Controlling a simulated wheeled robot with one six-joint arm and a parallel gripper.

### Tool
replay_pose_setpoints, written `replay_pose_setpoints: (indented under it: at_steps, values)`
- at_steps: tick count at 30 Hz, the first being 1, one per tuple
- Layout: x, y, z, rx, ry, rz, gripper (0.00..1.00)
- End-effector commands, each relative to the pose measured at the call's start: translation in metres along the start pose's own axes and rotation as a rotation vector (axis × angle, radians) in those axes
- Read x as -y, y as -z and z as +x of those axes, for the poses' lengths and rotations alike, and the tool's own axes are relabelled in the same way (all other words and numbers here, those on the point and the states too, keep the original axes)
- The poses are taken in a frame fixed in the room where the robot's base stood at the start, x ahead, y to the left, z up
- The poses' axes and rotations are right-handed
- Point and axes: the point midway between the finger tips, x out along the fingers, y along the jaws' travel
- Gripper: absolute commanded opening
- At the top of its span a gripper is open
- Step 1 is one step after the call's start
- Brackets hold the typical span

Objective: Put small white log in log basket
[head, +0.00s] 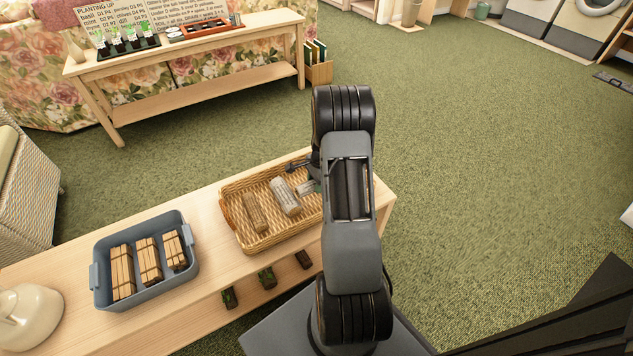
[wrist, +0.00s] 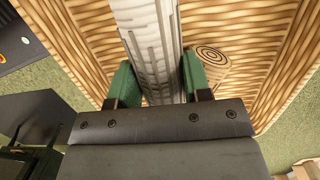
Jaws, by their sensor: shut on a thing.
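The small white log (head: 285,196) is in the wicker log basket (head: 232,229), low between the basket walls. In the wrist view the white log (wrist: 153,45) runs between the two green fingertips of my gripper (wrist: 152,80), which is shut on it. In the head view my gripper (head: 308,187) is partly hidden behind my arm. A brown log (head: 255,212) lies in the basket to the left of the white one. Its ringed end shows in the wrist view (wrist: 211,57). I cannot tell whether the white log touches the basket floor.
A blue-grey bin (head: 148,288) with several tied wood bundles stands left on the same wooden bench (head: 205,205). A console table (head: 185,50) with pots stands behind. Green carpet (head: 480,170) is open on the right.

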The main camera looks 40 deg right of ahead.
Motion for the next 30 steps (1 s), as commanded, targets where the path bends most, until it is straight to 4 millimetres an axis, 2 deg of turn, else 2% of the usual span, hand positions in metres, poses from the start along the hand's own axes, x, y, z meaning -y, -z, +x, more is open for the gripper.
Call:
replay_pose_setpoints:
  at_steps: [1,8,18,23,30]
  values:
    - [0.000,0.000,0.000,0.000,0.001,0.000,0.47]
    - [0.000,0.000,0.000,0.000,0.000,0.000,0.69]
    - [0.000,-0.001,-0.005,0.000,0.001,0.000,0.70]
    - [0.001,-0.002,-0.027,-0.001,0.003,0.000,0.70]
    - [0.001,-0.002,-0.077,-0.002,0.004,0.001,0.70]
